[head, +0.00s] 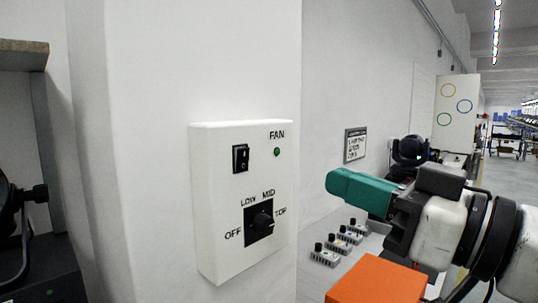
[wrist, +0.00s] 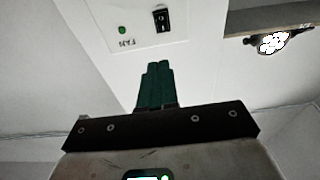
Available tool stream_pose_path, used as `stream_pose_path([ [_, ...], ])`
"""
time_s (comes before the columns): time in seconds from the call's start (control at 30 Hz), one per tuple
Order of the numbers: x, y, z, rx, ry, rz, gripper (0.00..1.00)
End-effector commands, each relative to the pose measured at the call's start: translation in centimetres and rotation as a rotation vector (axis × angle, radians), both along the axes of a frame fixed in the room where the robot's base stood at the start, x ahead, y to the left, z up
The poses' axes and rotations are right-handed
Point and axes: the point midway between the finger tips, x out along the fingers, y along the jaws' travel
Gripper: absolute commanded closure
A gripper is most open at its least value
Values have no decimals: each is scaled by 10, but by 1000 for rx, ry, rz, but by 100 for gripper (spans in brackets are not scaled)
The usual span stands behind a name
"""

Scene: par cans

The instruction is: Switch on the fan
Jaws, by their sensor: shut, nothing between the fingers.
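A white control box (head: 215,222) marked FAN is on the white wall in the head view. It carries a black rocker switch (head: 240,158), a small green lamp (head: 277,152) and a black rotary knob (head: 262,219) with OFF, LOW, MID and TOP around it. I cannot tell whether the lamp is lit. My gripper (head: 332,182) has green fingers, shut and empty, to the right of the box. In the wrist view the box shows upside down, with the rocker switch (wrist: 161,19) and lamp (wrist: 122,30) beyond my gripper's fingertips (wrist: 155,65). The knob is out of that view.
Several small grey units with black knobs (head: 338,240) stand on a surface right of the box. An orange block (head: 378,282) is at the bottom. A black stage light (head: 410,150) stands farther back. Another dark fixture (head: 15,225) is at the left edge. A sign (head: 355,145) hangs on the wall.

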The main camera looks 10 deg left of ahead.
Motion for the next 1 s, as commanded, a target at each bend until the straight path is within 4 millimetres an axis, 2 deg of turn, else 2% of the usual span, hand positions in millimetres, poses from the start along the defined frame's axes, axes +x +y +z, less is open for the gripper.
stream_pose_path([
  [0.27, 14, 19, 5, -1, 2, 3, 100],
  [0.8, 74, 96, 18, -2, 3, 1, 100],
  [1.0, 84, 107, 20, -1, 1, -1, 100],
])
